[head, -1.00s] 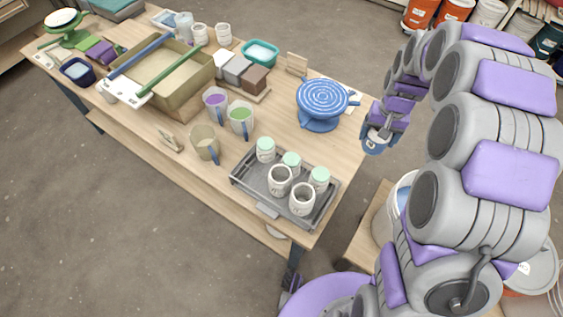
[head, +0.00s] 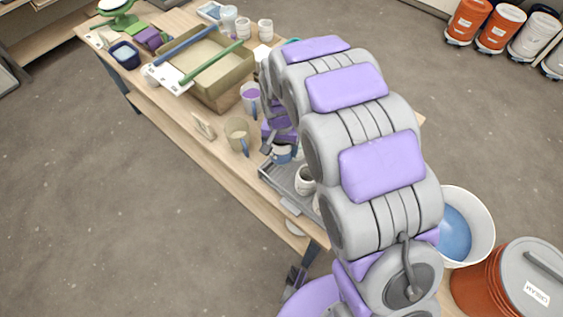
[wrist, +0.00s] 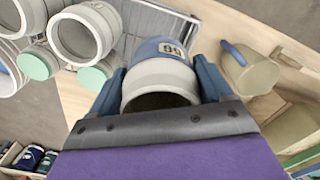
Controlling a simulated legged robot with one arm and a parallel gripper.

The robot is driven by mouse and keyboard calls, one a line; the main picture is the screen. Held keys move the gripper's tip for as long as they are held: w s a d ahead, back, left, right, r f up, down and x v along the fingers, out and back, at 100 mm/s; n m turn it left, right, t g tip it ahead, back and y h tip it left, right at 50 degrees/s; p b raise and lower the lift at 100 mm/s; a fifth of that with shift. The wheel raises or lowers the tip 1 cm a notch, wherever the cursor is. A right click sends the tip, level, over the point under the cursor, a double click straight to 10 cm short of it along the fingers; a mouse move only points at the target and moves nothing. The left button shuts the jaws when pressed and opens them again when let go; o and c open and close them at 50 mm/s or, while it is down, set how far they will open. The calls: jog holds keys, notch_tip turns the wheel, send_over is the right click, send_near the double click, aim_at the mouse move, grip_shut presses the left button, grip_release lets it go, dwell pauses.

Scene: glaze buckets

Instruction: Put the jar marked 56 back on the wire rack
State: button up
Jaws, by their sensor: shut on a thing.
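My gripper (wrist: 160,82) is shut on a white jar with a blue band (wrist: 164,58), its open mouth facing the wrist camera. The band's label has dark digits, upside down and hard to read surely. In the head view the held jar (head: 283,155) is at the far left end of the wire rack in its grey tray (head: 274,178). The rack (wrist: 168,18) shows just beyond the jar in the wrist view. I cannot tell whether the jar touches it.
A beige pitcher with a blue handle (head: 237,133) stands close beside the rack, also in the wrist view (wrist: 250,72). A purple-filled pitcher (head: 250,96) and a large basin (head: 222,78) are farther back. My arm hides much of the table's right side.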

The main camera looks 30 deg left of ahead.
aim_at(281, 159)
jog(key=f, duration=0.2)
jog(key=a+f, duration=0.1)
jog(key=f, duration=0.1)
jog(key=shift+a+f, duration=0.2)
jog(key=shift+f, duration=0.1)
jog(key=f, duration=0.2)
jog(key=shift+d+f+b, duration=0.3)
jog(key=shift+d+b, duration=0.05)
jog(key=shift+d, duration=0.05)
jog(key=shift+d+f, duration=0.3)
jog(key=shift+d, duration=0.05)
jog(key=shift+a+f, duration=0.15)
jog(key=shift+a, duration=0.2)
jog(key=o, duration=1.3)
jog(key=shift+a, duration=0.25)
jog(key=shift+o, duration=0.2)
jog(key=shift+d, duration=0.4)
jog(key=shift+r, duration=0.35)
notch_tip(281, 159, up, 11)
jog(key=shift+a+f+p, duration=0.1)
jog(key=shift+a+p, duration=0.05)
jog(key=shift+p, duration=0.5)
jog(key=shift+r, duration=0.4)
